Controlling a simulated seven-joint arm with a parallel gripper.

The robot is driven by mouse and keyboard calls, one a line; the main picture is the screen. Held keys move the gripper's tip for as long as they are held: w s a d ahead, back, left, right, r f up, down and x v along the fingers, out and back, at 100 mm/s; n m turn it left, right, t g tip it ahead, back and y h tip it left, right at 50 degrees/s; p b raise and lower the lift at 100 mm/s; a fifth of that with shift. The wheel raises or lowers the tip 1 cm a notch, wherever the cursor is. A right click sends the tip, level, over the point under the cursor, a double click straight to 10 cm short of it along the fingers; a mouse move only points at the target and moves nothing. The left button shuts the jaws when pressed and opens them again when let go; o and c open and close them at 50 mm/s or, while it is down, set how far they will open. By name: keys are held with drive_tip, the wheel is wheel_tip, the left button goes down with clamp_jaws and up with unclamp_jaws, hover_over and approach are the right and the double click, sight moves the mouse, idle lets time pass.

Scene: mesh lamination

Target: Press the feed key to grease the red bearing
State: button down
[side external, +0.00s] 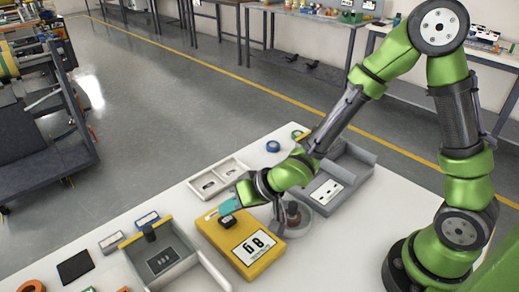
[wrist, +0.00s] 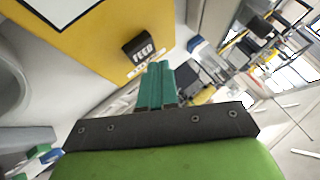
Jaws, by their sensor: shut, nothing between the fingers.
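A yellow box (side external: 218,238) stands on the white table, with a white panel (side external: 254,247) reading "8 g" on top. Its black key (side external: 228,221), marked FEED, also shows in the wrist view (wrist: 141,47). My gripper (side external: 228,207) has teal fingers, shut together and empty, with the tips close to the key. In the wrist view the fingertips (wrist: 156,66) lie just short of the key; I cannot tell whether they touch it. A dark reddish part (side external: 293,212) sits on a round grey base right of the box, partly hidden by my wrist; I cannot tell if it is the red bearing.
A grey open tray (side external: 213,270) stands left of the box. A white two-part tray (side external: 198,187) and a grey bin (side external: 352,163) stand behind. A blue ring (side external: 273,146) and a green ring (side external: 297,134) lie at the back. An orange ring (side external: 32,286) lies front left.

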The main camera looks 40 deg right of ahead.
sight(232, 219)
drive_tip(key=shift+r, duration=0.1)
drive_tip(key=shift+r, duration=2.45)
drive_tip(key=shift+f, duration=0.1)
drive_tip(key=shift+s+d+f+g+h, duration=0.5)
drive_tip(key=shift+s+d+f+g, duration=0.1)
drive_tip(key=shift+s+d+f, duration=0.3)
drive_tip(key=d, duration=0.1)
drive_tip(key=s+d+h, duration=0.1)
drive_tip(key=d, duration=0.1)
drive_tip(key=shift+r, duration=0.1)
drive_tip(key=s+d+r+m, duration=0.1)
drive_tip(key=s+d+r, duration=0.5)
drive_tip(key=r, duration=0.2)
drive_tip(key=s+d+r+m+t+h, duration=0.1)
drive_tip(key=s+d+r, duration=0.4)
drive_tip(key=s+r, duration=0.2)
drive_tip(key=shift+d+r, duration=0.35)
